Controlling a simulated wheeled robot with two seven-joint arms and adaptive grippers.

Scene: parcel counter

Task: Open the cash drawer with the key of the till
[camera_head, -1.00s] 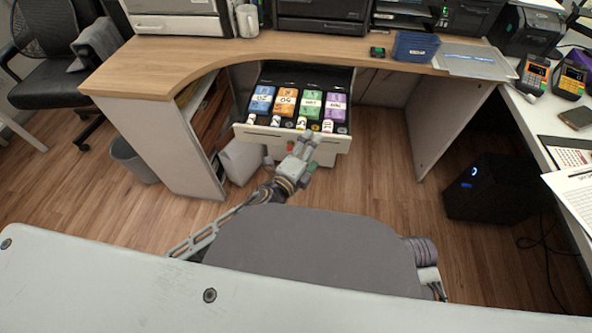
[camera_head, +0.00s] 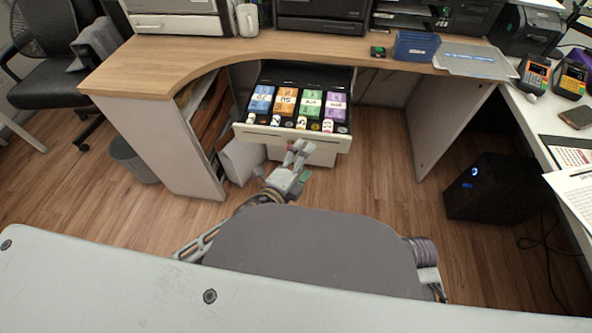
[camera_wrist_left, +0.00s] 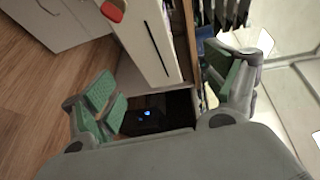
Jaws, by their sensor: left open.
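The cash drawer (camera_head: 243,131) stands pulled out under the wooden counter. Blue, orange, green and purple notes lie in its compartments, with coin rolls in front. Its pale front, with a dark slot, shows in the left wrist view (camera_wrist_left: 142,38). A red piece (camera_wrist_left: 113,10), probably the key's head, sits on that front at the top edge. My left gripper (camera_head: 299,148) is just in front of the drawer, apart from it. Its green-padded fingers (camera_wrist_left: 165,95) are spread with nothing between them. My right gripper is out of view.
The wooden counter (camera_head: 190,52) carries printers and a blue tray (camera_head: 416,46). A grey bin (camera_head: 133,160) stands at left. A black computer tower (camera_head: 500,187) stands on the floor at right. Open floor lies between the drawer and me.

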